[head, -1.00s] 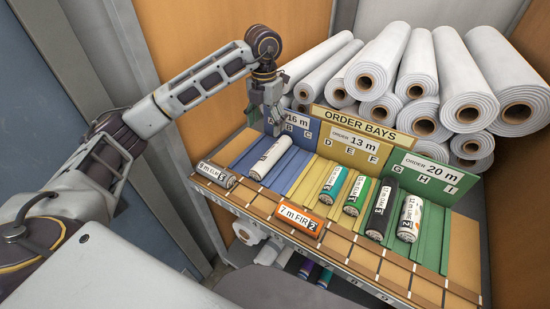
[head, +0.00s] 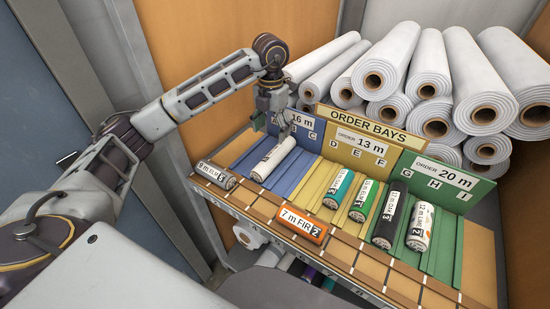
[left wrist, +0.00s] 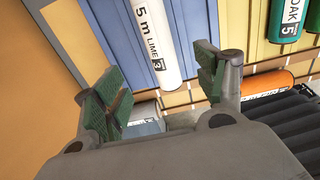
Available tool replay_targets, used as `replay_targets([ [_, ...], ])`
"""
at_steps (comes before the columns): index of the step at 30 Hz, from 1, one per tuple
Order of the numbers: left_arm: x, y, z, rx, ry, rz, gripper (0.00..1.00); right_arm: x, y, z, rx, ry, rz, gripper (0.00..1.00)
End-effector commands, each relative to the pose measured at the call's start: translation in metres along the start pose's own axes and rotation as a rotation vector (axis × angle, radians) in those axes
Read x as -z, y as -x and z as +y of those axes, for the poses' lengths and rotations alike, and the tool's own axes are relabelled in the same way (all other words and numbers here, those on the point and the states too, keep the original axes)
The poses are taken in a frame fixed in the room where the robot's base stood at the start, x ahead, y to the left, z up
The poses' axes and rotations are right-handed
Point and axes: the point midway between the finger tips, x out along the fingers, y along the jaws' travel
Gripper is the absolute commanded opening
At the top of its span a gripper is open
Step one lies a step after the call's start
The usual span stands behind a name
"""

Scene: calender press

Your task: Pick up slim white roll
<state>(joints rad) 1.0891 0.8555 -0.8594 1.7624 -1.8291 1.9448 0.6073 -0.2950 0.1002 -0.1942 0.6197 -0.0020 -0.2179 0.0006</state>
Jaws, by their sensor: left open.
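The slim white roll (head: 272,160) lies in the blue bay of the sloped rack, its long side running up the slope. In the left wrist view the white roll (left wrist: 155,40) reads "5 m LIME 3" and lies ahead of the fingers. My left gripper (head: 280,124) hangs fingers down near the roll's upper end in the head view; I cannot tell if it touches. In the left wrist view the left gripper (left wrist: 164,88) has its green-padded fingers wide apart with nothing between them. My right gripper is not in view.
The yellow bay holds a teal roll (head: 339,189) and a green roll (head: 363,201). An orange roll (head: 302,225) and a grey roll (head: 216,175) lie on the front ledge. Large white rolls (head: 435,70) stack behind.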

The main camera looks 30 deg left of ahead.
Motion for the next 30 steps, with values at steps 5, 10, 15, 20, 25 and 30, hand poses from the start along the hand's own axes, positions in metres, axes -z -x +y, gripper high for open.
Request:
replay_targets([
  [5, 0.001, -0.021, 0.000, -0.001, 0.000, 0.003, 0.71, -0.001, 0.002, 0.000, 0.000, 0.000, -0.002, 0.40],
  [10, 0.001, -0.043, 0.000, -0.001, -0.001, 0.003, 0.71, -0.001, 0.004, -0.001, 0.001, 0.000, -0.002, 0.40],
  [15, 0.001, -0.064, 0.000, -0.001, 0.000, 0.003, 0.71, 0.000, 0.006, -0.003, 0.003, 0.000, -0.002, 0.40],
  [20, 0.000, -0.075, 0.000, -0.001, 0.000, 0.001, 0.71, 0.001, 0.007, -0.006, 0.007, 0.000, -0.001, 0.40],
  [25, 0.000, -0.077, 0.000, -0.001, 0.000, 0.000, 0.71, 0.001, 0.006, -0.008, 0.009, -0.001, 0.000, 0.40],
  [30, 0.000, -0.077, 0.000, -0.001, 0.000, 0.000, 0.71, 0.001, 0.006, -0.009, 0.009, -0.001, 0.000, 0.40],
])
